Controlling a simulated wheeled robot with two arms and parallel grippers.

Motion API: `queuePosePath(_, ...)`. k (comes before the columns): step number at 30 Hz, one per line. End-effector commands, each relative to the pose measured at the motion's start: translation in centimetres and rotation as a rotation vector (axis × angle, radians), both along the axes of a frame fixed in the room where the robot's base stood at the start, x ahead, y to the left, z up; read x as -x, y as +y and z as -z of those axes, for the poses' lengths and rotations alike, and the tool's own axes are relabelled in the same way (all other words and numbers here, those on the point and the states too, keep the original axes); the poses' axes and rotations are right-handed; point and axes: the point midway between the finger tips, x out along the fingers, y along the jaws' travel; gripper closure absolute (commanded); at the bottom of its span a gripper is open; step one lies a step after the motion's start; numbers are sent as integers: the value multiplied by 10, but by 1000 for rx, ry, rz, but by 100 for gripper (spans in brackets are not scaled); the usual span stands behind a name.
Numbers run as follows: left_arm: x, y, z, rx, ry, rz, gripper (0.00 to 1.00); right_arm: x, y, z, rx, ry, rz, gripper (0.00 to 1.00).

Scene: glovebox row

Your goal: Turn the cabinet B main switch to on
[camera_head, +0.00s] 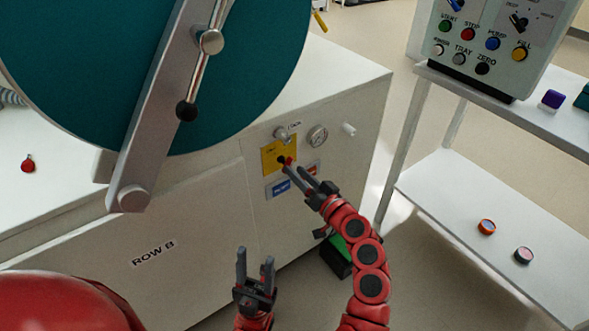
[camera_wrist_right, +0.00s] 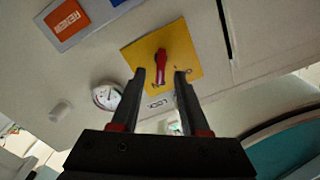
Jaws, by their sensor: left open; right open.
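The main switch is a red handle (camera_head: 289,161) on a yellow plate (camera_head: 268,158) on the front of the cabinet marked ROW B (camera_head: 152,253). In the right wrist view the red handle (camera_wrist_right: 161,66) stands out from the yellow plate (camera_wrist_right: 188,48), nearly upright in the picture. My right gripper (camera_head: 293,171) is open at the switch. In the right wrist view its fingertips (camera_wrist_right: 159,75) lie on either side of the handle, with gaps visible; I cannot tell their depth. My left gripper (camera_head: 255,256) is open and empty, low in front of the cabinet.
A large teal round door (camera_head: 90,60) with a metal bar is above left. A white shelf (camera_head: 450,185) stands at right, with a button panel (camera_head: 490,45).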

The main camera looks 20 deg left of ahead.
Motion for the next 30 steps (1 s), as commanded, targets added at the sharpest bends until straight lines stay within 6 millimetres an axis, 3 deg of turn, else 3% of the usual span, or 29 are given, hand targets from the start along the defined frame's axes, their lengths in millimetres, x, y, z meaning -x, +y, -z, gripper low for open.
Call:
queuePosePath(16, 0, 0, -2, 0, 0, 0, 50, 79, -104, 0, 1, 1, 6, 55)
queuePosePath(21, 0, 0, -2, 0, 0, 0, 50, 91, -119, 0, 0, 0, 4, 55)
queuePosePath(30, 0, 0, -2, 0, 0, 0, 50, 95, -121, 0, 1, 0, -1, 55)
